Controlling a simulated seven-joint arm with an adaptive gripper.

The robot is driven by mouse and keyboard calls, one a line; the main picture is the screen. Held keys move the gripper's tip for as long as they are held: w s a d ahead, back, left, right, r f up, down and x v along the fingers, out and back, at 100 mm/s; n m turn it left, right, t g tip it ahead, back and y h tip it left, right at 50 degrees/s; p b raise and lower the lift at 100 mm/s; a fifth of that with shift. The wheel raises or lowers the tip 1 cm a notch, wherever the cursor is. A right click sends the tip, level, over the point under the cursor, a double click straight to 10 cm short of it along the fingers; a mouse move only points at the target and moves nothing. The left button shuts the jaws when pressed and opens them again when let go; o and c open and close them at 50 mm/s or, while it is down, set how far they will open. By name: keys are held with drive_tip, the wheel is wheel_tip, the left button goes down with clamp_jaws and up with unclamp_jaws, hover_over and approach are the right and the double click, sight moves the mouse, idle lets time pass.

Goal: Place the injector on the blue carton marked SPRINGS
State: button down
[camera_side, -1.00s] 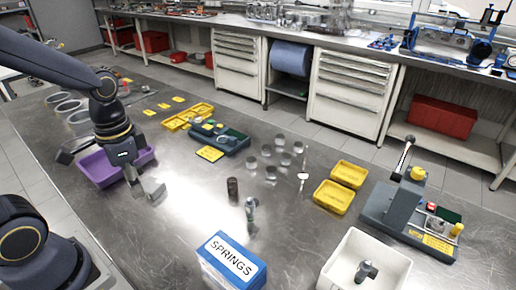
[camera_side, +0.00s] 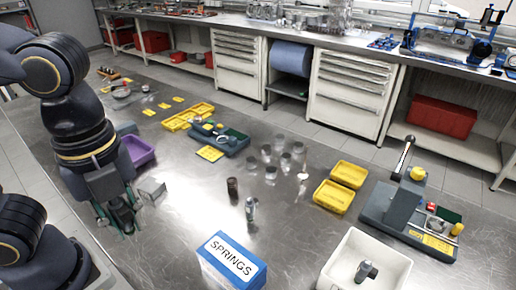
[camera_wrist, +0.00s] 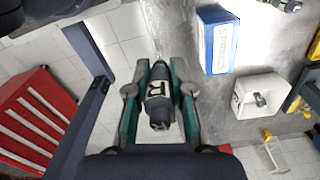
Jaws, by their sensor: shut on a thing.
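My gripper (camera_side: 120,215) is at the left, in front of the purple bin, well left of the carton. In the wrist view my gripper (camera_wrist: 160,90) has its green-edged fingers shut on a dark cylindrical part with a pale label, which looks like the injector (camera_wrist: 159,98). In the side view the held part is hard to tell from the fingers. The blue carton marked SPRINGS (camera_side: 231,261) stands at the front of the table with its white label up. It also shows in the wrist view (camera_wrist: 217,40), right of the fingers. Nothing is seen on its top.
A white bin (camera_side: 366,262) holding a dark part stands right of the carton. A dark cylinder (camera_side: 232,189) and a metal part (camera_side: 250,208) stand behind the carton. A grey block (camera_side: 152,189) and the purple bin (camera_side: 138,151) are near my gripper.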

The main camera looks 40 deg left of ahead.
drive_tip(key=shift+s+d, duration=0.15)
drive_tip(key=shift+d, duration=0.15)
drive_tip(key=w+d+f, duration=0.5)
drive_tip(key=w, duration=0.3)
hover_over(228, 256)
drive_tip(key=shift+m, duration=0.3)
drive_tip(key=f, duration=0.4)
drive_tip(key=shift+s+a+f, duration=0.1)
drive_tip(key=shift+s, duration=0.15)
drive_tip(key=shift+w+f, duration=0.15)
drive_tip(key=shift+f, duration=0.15)
drive_tip(key=shift+w+f, duration=0.1)
drive_tip(key=shift+f, duration=1.45)
drive_tip(key=shift+f, duration=0.1)
drive_tip(key=c, duration=1)
unclamp_jaws()
drive_tip(key=shift+c, duration=0.2)
